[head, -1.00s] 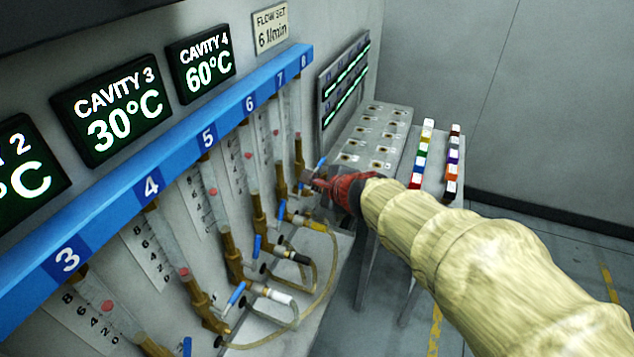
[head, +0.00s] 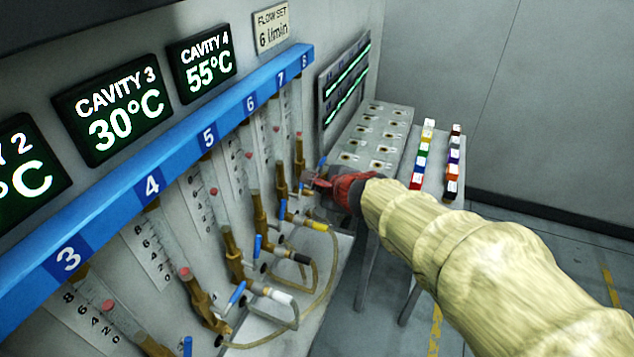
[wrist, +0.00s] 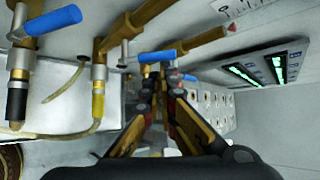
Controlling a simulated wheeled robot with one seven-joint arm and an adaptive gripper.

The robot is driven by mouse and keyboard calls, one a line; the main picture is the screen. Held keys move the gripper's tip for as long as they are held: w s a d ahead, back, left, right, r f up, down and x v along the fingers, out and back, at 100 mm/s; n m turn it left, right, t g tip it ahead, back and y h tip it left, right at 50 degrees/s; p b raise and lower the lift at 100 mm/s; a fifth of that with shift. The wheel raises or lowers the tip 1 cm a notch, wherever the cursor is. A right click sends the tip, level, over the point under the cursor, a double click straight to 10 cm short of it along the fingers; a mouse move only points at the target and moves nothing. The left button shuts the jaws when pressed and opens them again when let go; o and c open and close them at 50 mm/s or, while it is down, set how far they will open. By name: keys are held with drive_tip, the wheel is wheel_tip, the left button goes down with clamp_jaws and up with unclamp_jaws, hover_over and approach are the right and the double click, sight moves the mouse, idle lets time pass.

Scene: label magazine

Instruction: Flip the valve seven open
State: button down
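The blue rail (head: 180,160) carries numbers 3 to 8 above slanted flow tubes with brass valve bodies. The number 7 tube (head: 279,125) ends at a brass fitting (head: 282,185). My gripper (head: 310,180) is just right of that fitting, and its fingertips hide most of the valve there. In the wrist view, my gripper (wrist: 162,72) shows its two fingers with a narrow gap between the tips. A small blue part (wrist: 188,77) shows beside the right finger; I cannot tell which valve it belongs to. Contact with the valve seven lever cannot be made out.
Hoses (head: 320,285) hang below the row. A grey table (head: 375,135) and a rack of coloured blocks (head: 420,160) stand beyond. Floor at right is clear.

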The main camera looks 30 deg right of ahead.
drive_tip(key=shift+a, duration=0.1)
idle(0.7)
drive_tip(key=shift+r+p, duration=0.75)
drive_tip(key=shift+r, duration=0.15)
drive_tip(key=d+f+b, duration=0.1)
drive_tip(key=d+b, duration=0.1)
drive_tip(key=d, duration=0.2)
drive_tip(key=s+a+r+p, duration=0.2)
drive_tip(key=s+p, duration=0.1)
drive_tip(key=s, duration=0.6)
drive_tip(key=shift+s+a+r, duration=0.15)
drive_tip(key=shift+r, duration=0.1)
